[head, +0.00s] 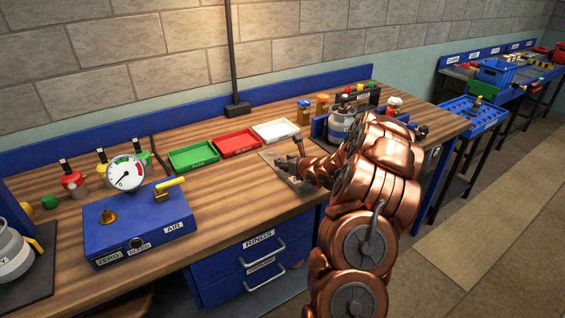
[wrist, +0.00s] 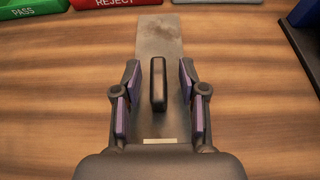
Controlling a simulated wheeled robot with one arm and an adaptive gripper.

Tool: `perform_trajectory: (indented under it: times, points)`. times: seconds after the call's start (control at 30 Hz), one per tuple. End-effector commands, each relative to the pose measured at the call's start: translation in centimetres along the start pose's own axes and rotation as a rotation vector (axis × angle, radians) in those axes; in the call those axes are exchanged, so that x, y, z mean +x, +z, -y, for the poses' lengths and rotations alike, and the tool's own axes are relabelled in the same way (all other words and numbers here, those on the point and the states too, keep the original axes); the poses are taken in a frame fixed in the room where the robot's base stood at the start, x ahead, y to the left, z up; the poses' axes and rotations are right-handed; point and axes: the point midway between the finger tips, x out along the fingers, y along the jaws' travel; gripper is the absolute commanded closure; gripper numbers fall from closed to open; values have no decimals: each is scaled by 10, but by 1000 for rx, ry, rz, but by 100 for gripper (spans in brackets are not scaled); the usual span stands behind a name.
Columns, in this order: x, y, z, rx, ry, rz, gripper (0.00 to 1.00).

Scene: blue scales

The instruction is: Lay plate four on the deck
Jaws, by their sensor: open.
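A flat grey plate (wrist: 158,40) lies on the wooden bench; part of it shows beside my gripper in the head view (head: 268,157). A black upright block or handle (wrist: 158,84) stands over the grey plate. My gripper (wrist: 160,98) is open, with one purple-padded finger on each side of the black piece and visible gaps to both. In the head view my gripper (head: 297,166) is low over the bench, in front of the trays. I see no number on either piece, so I cannot tell which is plate four or the deck.
Green (head: 192,156), red (head: 237,143) and white (head: 276,131) trays stand behind my gripper. A blue gauge box (head: 138,223) stands at left. A blue-framed stand with a grey vessel (head: 341,124) is at right, partly behind my arm. Bare bench lies between.

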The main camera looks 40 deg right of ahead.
Motion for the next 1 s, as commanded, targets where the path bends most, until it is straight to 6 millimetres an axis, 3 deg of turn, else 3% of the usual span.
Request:
perform_trajectory:
  times: [0.7, 1.0]
  points:
    - [-87, 1, -1, 1, 1, 6, 58]
    - [-103, 0, -1, -1, 2, 3, 58]
